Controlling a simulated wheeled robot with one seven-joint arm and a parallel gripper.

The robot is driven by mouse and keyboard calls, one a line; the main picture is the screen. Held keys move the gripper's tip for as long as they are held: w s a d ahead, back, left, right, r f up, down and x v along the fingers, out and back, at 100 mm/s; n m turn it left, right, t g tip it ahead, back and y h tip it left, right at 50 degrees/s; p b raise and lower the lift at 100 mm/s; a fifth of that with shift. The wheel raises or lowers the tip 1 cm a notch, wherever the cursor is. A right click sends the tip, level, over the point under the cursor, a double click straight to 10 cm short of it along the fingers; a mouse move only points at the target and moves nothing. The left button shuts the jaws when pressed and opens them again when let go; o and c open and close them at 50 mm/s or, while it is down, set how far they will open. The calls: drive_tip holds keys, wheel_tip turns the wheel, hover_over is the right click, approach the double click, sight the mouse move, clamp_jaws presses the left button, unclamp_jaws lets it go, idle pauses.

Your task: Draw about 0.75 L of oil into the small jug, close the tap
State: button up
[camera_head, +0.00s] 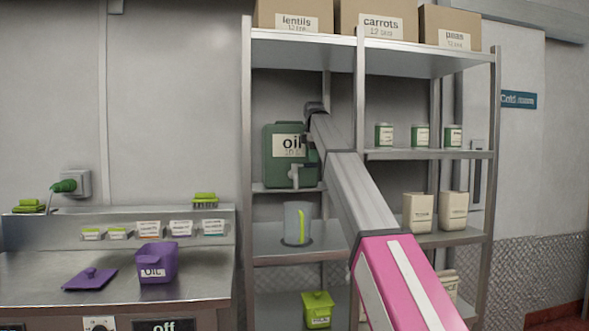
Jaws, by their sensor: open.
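The green oil container (280,170), labelled "oil", stands on the middle shelf. Its pale tap (296,177) points down at the front; I cannot tell whether the tap is open or closed. A grey jug (291,224) with an upright yellow-green strip stands upright on the shelf below, under the tap. Its inside is hidden, and no stream shows between tap and jug. My arm reaches up to the container's right side. My gripper (313,155) is beside the container, near the tap, largely hidden by the arm; it is open, with nothing seen in it.
A purple box (157,264) marked "OIL" and its lid (91,279) are on the steel counter at left. Shelf posts (360,110) stand close to my arm. Small tins and cartons fill the right shelves.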

drive_tip(key=shift+w+a+f, duration=0.1)
drive_tip(key=shift+w+f, duration=0.1)
drive_tip(key=shift+f, duration=0.95)
drive_tip(key=shift+f, duration=0.15)
clamp_jaws()
